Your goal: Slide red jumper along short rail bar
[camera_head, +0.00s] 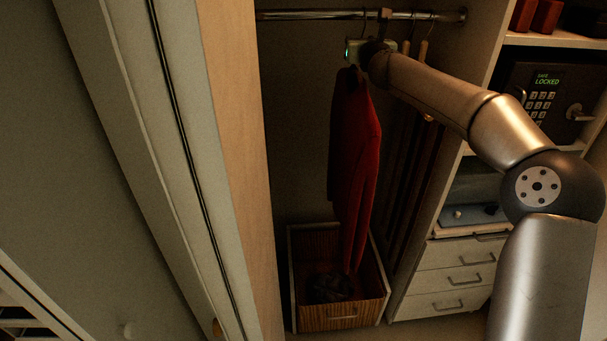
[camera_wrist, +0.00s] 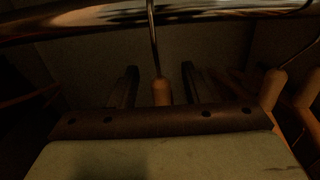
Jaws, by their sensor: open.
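The red jumper (camera_head: 362,165) hangs below the short rail bar (camera_head: 310,15) in the head view, its front side dark. My gripper (camera_head: 383,20) is up at the rail, above the jumper. In the wrist view my gripper (camera_wrist: 160,84) is open, with one finger on each side of a wooden hanger neck (camera_wrist: 161,93). The thin metal hook (camera_wrist: 152,35) of that hanger runs up to the rail (camera_wrist: 200,10). The fingers look apart from the neck. The jumper does not show in the wrist view, and my gripper hides its hanger in the head view.
More wooden hangers (camera_wrist: 271,88) hang close on the right. A drawer-like wooden box (camera_head: 340,312) with dark items stands below the jumper. A locked safe (camera_head: 545,100) and drawers (camera_head: 455,278) are at right. A tall wooden panel (camera_head: 235,150) borders the left.

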